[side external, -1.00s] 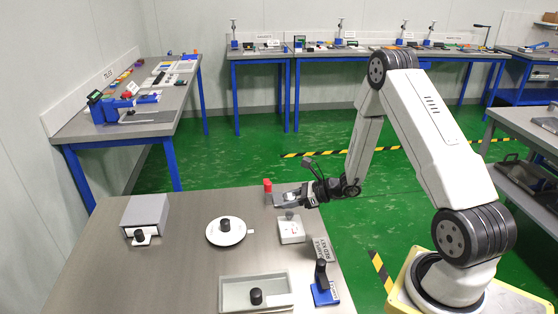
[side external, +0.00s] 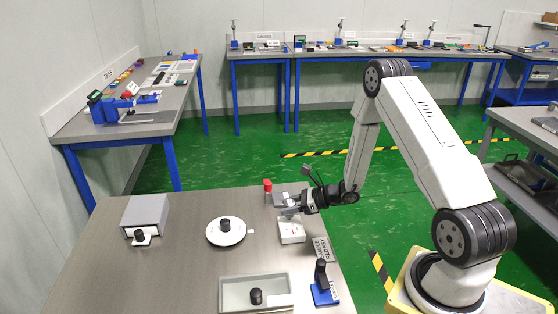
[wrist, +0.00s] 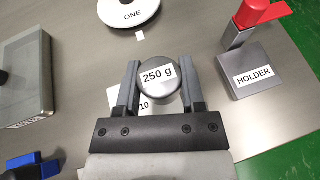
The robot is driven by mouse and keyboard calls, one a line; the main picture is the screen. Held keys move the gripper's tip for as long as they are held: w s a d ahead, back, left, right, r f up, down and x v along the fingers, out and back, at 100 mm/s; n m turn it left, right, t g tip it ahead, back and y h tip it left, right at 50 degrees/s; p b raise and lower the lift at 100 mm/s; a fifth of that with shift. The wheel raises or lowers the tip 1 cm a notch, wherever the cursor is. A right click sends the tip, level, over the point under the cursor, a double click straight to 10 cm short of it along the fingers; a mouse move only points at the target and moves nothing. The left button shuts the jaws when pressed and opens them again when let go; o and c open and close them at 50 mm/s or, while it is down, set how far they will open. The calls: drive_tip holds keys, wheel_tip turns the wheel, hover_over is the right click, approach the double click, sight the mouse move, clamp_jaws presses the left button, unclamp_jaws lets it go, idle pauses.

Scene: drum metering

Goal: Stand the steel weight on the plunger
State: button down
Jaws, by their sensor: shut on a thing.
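My gripper (wrist: 158,72) is shut on the steel weight (wrist: 160,80), a grey cylinder marked "250 g", in the wrist view. The weight sits between the two fingers, its round top facing the camera. In the side view my gripper (side external: 288,209) is just above a white box (side external: 291,232), and the fingers largely hide the weight there. A label with "10" (wrist: 144,105) shows partly beneath the weight. I cannot tell whether the weight still touches the box. No part is clearly identifiable as the plunger; several black knobs stand on the table.
A white disc marked ONE (side external: 213,234) has a black knob. A grey box (side external: 147,214), a shallow tray (side external: 232,296) and a blue stand (side external: 325,296) stand around. A holder block (wrist: 254,72) with a red-topped part (wrist: 251,12) is close by. The left-middle tabletop is bare.

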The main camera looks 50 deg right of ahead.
drive_tip(key=shift+f, duration=0.35)
